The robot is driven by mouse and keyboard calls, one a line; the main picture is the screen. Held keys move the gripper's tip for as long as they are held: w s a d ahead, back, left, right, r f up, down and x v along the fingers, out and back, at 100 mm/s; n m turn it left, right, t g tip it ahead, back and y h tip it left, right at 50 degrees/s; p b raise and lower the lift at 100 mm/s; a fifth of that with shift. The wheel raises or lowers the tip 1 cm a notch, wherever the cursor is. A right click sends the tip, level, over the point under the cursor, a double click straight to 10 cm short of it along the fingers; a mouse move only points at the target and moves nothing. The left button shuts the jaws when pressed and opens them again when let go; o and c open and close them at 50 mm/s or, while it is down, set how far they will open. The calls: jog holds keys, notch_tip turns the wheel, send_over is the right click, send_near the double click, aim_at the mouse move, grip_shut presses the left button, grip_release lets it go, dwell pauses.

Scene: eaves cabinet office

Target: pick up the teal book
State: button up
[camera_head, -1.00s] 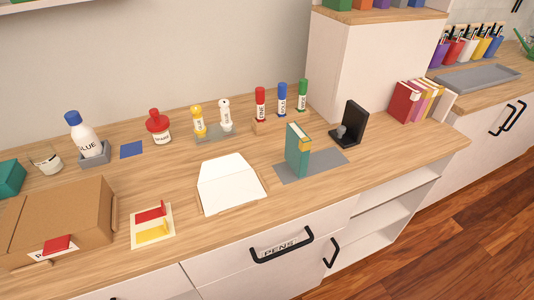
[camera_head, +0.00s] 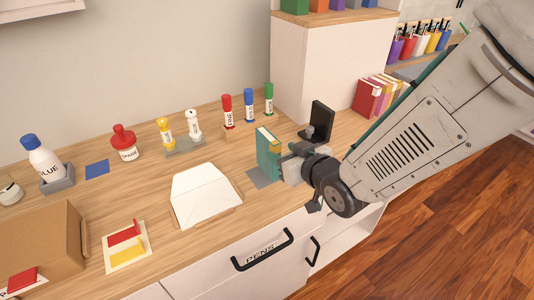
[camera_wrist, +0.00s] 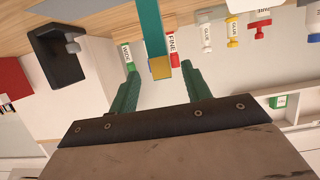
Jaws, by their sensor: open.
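The teal book (camera_head: 268,152) stands upright on a grey mat (camera_head: 262,178) on the wooden counter, with a yellow band on its spine. My gripper (camera_head: 284,162) is at the book's right side in the head view, and its fingertips are partly hidden there. In the wrist view my gripper (camera_wrist: 160,82) shows two green fingers spread apart. The teal book (camera_wrist: 151,30) lies between and just beyond their tips in that view, with a visible gap on each side.
A black bookend (camera_head: 321,120) stands close behind my gripper. Red, blue and green markers (camera_head: 228,110) stand at the back. A white envelope (camera_head: 203,195) lies left of the book. Several upright books (camera_head: 370,97) stand further right. A drawer handle (camera_head: 262,250) projects from the front.

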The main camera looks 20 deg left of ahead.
aim_at(268, 139)
jog(key=shift+a+r, duration=0.2)
jog(key=shift+r, duration=0.15)
jog(key=shift+y, duration=0.3)
jog(key=x, duration=0.7)
jog(key=shift+w+a+r, duration=0.1)
jog(key=shift+w+a, duration=0.1)
jog(key=shift+w, duration=0.25)
grip_shut()
